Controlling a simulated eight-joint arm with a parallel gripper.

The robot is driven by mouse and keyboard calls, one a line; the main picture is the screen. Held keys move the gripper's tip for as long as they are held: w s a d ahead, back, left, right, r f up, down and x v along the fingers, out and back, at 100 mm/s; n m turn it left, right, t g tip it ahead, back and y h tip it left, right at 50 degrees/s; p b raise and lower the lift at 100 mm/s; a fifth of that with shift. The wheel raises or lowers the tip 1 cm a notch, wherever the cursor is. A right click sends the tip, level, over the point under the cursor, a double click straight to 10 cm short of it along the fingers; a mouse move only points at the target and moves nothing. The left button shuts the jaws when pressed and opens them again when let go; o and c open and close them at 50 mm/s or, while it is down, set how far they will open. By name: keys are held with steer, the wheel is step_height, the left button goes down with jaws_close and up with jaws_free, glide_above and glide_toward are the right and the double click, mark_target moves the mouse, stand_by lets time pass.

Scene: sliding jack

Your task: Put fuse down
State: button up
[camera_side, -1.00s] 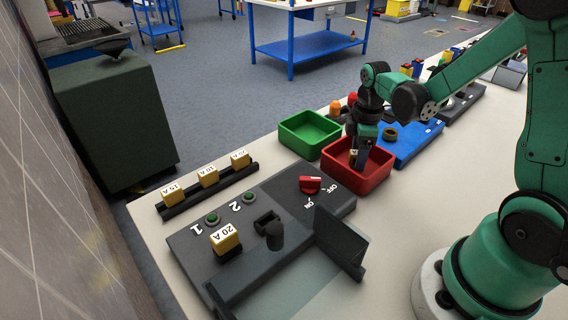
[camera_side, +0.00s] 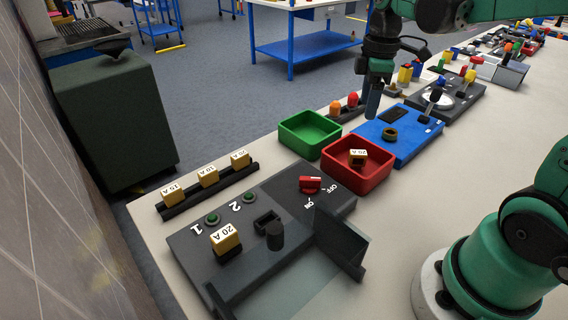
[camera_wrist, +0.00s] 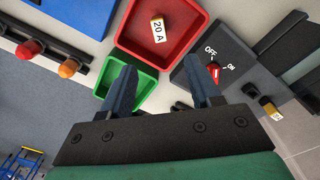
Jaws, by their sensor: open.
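A yellow fuse with a white 20 A label (camera_side: 358,157) lies in the red bin (camera_side: 375,180). In the wrist view the fuse (camera_wrist: 158,29) also lies inside the red bin (camera_wrist: 190,50), apart from the bin's walls. My gripper (camera_side: 372,112) is raised above the bench, behind and above the red bin. In the wrist view my gripper (camera_wrist: 165,85) is open, with nothing between its two fingers. Another 20 A fuse (camera_side: 226,239) stands upright on the dark panel (camera_side: 190,248).
A green bin (camera_side: 310,128) stands beside the red bin. A rack (camera_side: 210,190) holds several fuses. The dark panel has a red OFF/ON switch (camera_side: 310,184) and a raised cover (camera_side: 340,243). A blue board (camera_side: 405,145) lies right of the red bin.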

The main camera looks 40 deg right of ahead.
steer(key=s+a+f+m+t, duration=0.1)
steer(key=s+a+m+t, duration=0.1)
steer(key=a+m+t, duration=0.5)
steer(key=a+m, duration=0.1)
steer(key=a, duration=0.3)
steer(key=shift+s+m, duration=0.3)
steer(key=shift+s, duration=0.1)
